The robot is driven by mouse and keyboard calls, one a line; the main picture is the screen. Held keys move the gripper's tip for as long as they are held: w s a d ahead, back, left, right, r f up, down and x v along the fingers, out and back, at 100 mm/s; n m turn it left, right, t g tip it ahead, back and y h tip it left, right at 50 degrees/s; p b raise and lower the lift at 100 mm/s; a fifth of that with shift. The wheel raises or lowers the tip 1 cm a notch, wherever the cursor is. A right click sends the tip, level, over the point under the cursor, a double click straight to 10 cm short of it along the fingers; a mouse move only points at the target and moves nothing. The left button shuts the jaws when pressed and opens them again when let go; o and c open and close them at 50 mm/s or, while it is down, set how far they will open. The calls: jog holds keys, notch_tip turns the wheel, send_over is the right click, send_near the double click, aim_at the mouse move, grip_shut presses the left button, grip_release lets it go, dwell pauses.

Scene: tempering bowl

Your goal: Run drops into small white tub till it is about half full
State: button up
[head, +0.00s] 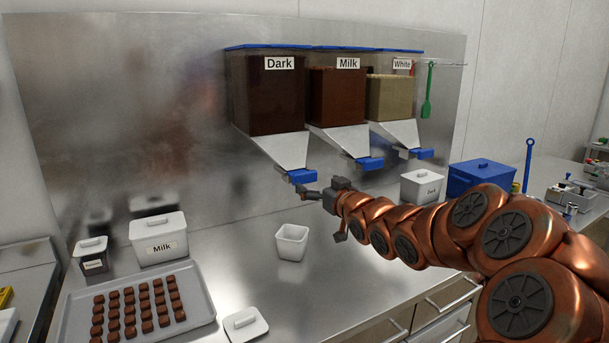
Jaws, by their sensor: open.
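The small white tub (292,243) stands upright and open on the steel counter, below and a little left of the dark dispenser's outlet. Its visible inside looks pale, with no drops to be seen; its bottom is hard to make out. The Dark hopper (272,92) is filled with dark brown drops, and its chute (285,149) slopes down to a blue gate (302,176). My gripper (326,214) is open just below and right of that gate, above and right of the tub. I cannot tell if a finger touches the gate.
Milk (336,93) and White (390,97) hoppers have their own chutes and blue gates. A loose white lid (246,324) lies in front of the tub. A chocolate tray (75,318) and lidded Milk tub (158,236) stand left. A white tub (422,187) and blue box (481,178) stand right.

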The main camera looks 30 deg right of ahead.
aim_at(306, 174)
jog(key=shift+w+d+r+p, duration=0.15)
jog(key=shift+w+p, duration=0.15)
jog(key=shift+w, duration=1)
jog(key=shift+w+d+f+p, duration=0.15)
jog(key=shift+w+p, duration=0.2)
jog(key=shift+w, duration=0.95)
jog(key=shift+w+d+r+p, duration=0.15)
jog(key=shift+w+p, duration=0.15)
jog(key=shift+w, duration=1)
